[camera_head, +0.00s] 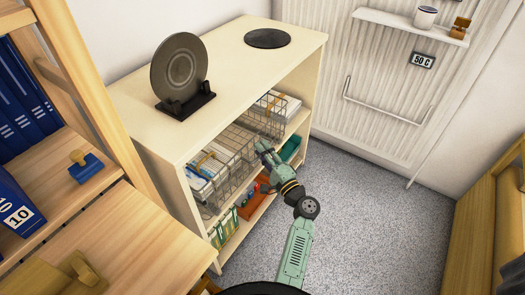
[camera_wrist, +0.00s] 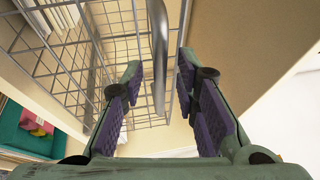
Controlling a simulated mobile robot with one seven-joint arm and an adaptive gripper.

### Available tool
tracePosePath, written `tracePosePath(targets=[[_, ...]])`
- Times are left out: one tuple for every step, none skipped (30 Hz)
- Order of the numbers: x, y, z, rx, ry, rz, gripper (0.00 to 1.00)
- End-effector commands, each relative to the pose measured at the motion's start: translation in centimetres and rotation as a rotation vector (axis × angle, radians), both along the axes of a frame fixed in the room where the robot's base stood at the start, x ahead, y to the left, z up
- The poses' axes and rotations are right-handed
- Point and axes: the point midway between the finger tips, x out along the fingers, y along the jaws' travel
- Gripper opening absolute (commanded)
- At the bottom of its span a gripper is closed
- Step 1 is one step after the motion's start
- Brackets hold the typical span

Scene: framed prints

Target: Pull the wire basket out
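Wire baskets with pale contents stand on the upper shelf of the cream cabinet in the head view, one at the left (camera_head: 226,165) and one farther right (camera_head: 268,116). My gripper (camera_head: 263,148) is in front of this shelf, close to the baskets. In the wrist view, a wire basket (camera_wrist: 95,62) fills the upper left and middle. A grey curved bar (camera_wrist: 158,40), which looks like its handle, lies between the fingers of my gripper (camera_wrist: 160,68). The fingers are open, with gaps showing on both sides of the bar. I cannot tell which basket the bar belongs to.
The cream cabinet (camera_head: 240,55) bears a dark disc on a stand (camera_head: 180,70) and a flat black disc (camera_head: 267,38). Red and green items fill its lower shelf. A wooden desk (camera_head: 110,240) is at the left. Grey floor (camera_head: 370,220) is clear at the right.

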Motion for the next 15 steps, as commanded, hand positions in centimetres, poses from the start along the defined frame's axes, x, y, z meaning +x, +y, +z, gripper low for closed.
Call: tracePosePath(targets=[[0.07,0.06,0.0,0.0,0.0,0.0,0.28],[0.09,0.07,-0.01,0.0,0.0,0.0,0.28],[0.09,0.07,-0.02,0.0,0.0,0.0,0.28],[0.08,0.07,-0.02,0.0,0.0,0.0,0.28],[0.07,0.06,-0.02,0.0,0.0,0.0,0.28],[0.07,0.06,-0.01,0.0,0.0,0.0,0.28],[0.06,0.06,-0.02,0.0,0.0,0.0,0.28],[0.06,0.06,-0.02,0.0,0.0,0.0,0.27],[0.06,0.04,-0.02,0.0,0.0,0.0,0.24],[0.06,0.04,-0.01,0.0,0.0,0.0,0.22],[0.06,0.04,-0.01,0.0,0.0,0.0,0.2],[0.05,0.04,-0.02,0.0,0.0,0.0,0.17],[0.05,0.04,-0.01,0.0,0.0,0.0,0.15],[0.05,0.04,-0.01,0.0,0.0,0.0,0.14],[0.04,0.03,-0.01,0.0,0.0,0.0,0.11]])
